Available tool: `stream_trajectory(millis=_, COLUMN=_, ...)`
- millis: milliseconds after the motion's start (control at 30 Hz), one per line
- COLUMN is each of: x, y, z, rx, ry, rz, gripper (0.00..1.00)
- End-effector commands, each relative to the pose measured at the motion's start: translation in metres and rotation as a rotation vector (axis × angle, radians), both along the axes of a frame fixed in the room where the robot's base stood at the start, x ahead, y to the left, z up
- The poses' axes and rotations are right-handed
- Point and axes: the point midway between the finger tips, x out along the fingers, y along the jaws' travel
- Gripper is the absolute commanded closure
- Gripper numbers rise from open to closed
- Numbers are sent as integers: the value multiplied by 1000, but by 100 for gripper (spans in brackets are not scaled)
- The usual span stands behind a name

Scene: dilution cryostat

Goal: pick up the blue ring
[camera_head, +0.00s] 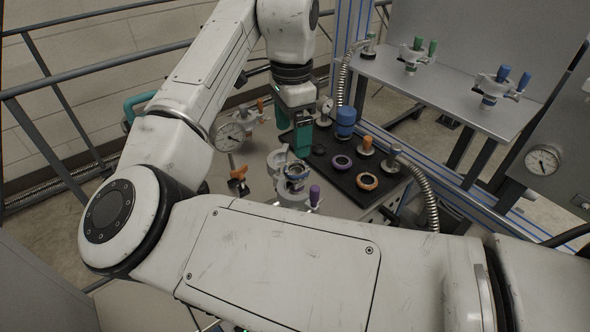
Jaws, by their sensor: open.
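A ring with a bluish rim (297,170) sits at the top of a pale metal fitting on the bench, left of the black mat; it is small, and I cannot tell for sure that it is the blue ring. My gripper (301,153) points down just above and behind this ring in the picture, with teal-green fingers. It is open, with nothing seen between the fingers. The gap between them is hard to see from here.
A black mat (345,184) holds a purple ring (341,161), an orange ring (367,182), a blue cylinder (346,117) and an orange-topped part (367,143). A purple-handled clamp (314,194) is close by. A dial gauge (230,136) stands left; a flexible hose (427,191) is right.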

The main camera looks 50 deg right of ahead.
Motion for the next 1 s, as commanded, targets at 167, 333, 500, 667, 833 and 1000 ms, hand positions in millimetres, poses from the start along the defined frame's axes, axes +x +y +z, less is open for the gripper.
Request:
stream_trajectory(millis=167, x=-1, y=0, z=-21, rx=0, ry=0, rz=0, gripper=11)
stream_trajectory(millis=333, x=-3, y=0, z=-32, rx=-1, ry=-2, rz=0, gripper=11)
stream_trajectory(millis=500, x=-10, y=1, z=-57, rx=-1, ry=1, rz=-1, gripper=11)
stream_trajectory(millis=667, x=-9, y=0, z=-73, rx=-1, ry=-1, rz=1, gripper=11)
stream_trajectory(millis=833, x=-9, y=0, z=-76, rx=-2, ry=-1, rz=1, gripper=11)
stream_trajectory(millis=1000, x=-9, y=0, z=-76, rx=-2, ry=-1, rz=1, gripper=16)
